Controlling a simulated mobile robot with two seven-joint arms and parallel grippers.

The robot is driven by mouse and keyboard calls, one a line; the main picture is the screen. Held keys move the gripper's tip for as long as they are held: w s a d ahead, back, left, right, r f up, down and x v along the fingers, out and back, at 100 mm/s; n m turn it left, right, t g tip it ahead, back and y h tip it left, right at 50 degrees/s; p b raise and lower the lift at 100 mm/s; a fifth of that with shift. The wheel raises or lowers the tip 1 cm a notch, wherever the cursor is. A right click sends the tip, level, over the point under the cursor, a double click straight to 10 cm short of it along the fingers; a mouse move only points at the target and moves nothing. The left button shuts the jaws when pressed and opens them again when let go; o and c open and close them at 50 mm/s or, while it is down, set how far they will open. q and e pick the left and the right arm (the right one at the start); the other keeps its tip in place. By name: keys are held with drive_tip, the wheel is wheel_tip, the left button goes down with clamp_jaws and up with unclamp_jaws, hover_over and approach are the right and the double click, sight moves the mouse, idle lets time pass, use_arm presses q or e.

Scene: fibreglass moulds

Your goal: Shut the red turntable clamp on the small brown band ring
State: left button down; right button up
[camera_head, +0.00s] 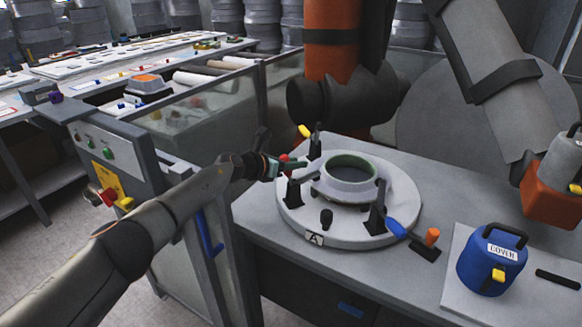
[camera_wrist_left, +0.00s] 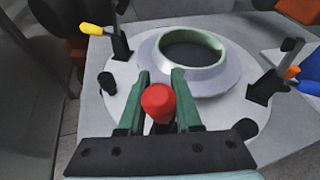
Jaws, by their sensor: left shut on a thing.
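The round turntable (camera_head: 398,205), with a label "A" on its rim, stands on the grey bench. On it sits a grey flanged ring (camera_head: 345,189) with a greenish inner lip; I cannot make out a brown band. The red clamp (camera_head: 291,192) stands at the ring's left side. My left gripper (camera_head: 285,165) is shut on its red handle (camera_wrist_left: 158,103), which sits between the green fingers in the left wrist view. Whether the clamp's arm touches the ring is hidden. My right gripper is out of view.
A yellow-handled clamp (camera_head: 305,131) stands behind the ring and a blue-handled clamp (camera_head: 397,228) in front right. A short dark post (camera_head: 326,219) stands at the turntable's front. A blue container (camera_head: 490,262) marked "COVER" stands at right. An orange-grey machine (camera_head: 335,80) rises behind.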

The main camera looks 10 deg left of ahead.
use_arm(q)
drive_tip(key=shift+w+d+g+y+p, duration=0.3)
drive_tip(key=shift+w+g+y+p, duration=0.1)
drive_tip(key=shift+g+y, duration=0.3)
drive_tip(key=shift+d+f+m+y, duration=0.15)
drive_tip(key=shift+d+m+y, duration=0.05)
drive_tip(key=shift+m+y, duration=0.1)
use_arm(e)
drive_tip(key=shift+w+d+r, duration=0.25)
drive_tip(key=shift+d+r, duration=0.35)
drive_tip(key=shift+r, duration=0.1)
use_arm(q)
drive_tip(key=shift+f+g, duration=0.1)
drive_tip(key=shift+g, duration=0.2)
drive_tip(key=c, duration=0.6)
unclamp_jaws()
drive_tip(key=shift+w+d, duration=0.1)
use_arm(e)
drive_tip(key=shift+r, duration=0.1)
